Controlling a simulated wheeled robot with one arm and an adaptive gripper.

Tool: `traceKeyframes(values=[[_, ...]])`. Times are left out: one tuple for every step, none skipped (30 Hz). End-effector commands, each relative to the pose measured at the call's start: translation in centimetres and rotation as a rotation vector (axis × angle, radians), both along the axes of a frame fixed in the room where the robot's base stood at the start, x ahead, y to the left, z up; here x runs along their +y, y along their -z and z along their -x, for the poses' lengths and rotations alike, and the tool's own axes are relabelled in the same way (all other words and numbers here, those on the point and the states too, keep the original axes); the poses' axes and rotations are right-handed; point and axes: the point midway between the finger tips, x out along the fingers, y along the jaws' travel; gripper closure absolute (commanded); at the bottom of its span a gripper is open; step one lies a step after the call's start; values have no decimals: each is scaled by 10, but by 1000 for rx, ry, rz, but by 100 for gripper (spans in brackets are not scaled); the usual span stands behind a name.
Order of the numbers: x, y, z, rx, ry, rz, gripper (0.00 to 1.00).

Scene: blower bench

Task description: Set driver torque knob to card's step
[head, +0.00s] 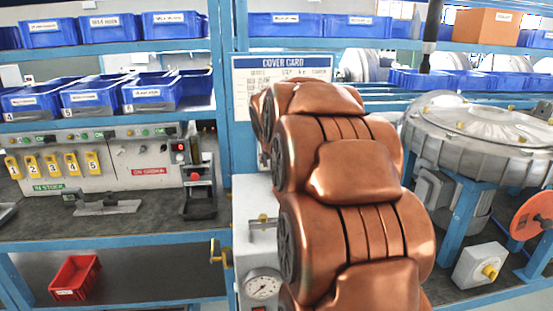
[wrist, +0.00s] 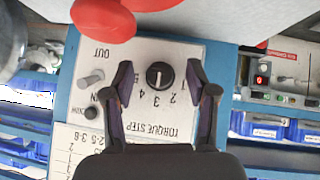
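The torque knob (wrist: 159,75) is a round black dial on a white panel (wrist: 190,55) marked TORQUE STEP. The panel appears upside down in the wrist view, with the numbers 1 to 4 around the knob. A pale mark shows on the knob, but I cannot tell which number it points at. My gripper (wrist: 159,80) is open, with one dark finger on each side of the knob and visible gaps between. The cover card (head: 282,68) hangs behind my copper arm in the head view. Its lower part is hidden and its small print is unreadable.
A red rounded part (wrist: 103,18) is close above the panel.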

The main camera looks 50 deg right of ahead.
Motion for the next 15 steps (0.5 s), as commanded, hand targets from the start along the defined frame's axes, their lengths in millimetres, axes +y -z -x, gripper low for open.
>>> traceKeyframes(values=[[0,0,0,0,0,0,42],[0,0,0,0,0,0,42],[0,0,0,-1,0,1,42],[0,-1,0,-1,0,1,42],[0,-1,0,-1,0,1,42],[0,-1,0,-1,0,1,42],[0,-1,0,-1,0,1,42],[0,-1,0,-2,0,1,42],[1,-2,0,-2,0,1,42],[1,-3,1,-2,0,1,42],[2,-4,1,-2,-1,2,42],[3,-5,2,-3,-1,2,42],[4,-7,3,-3,-1,2,42],[5,-8,4,-4,-1,3,42],[7,-11,6,-5,-1,4,42]])
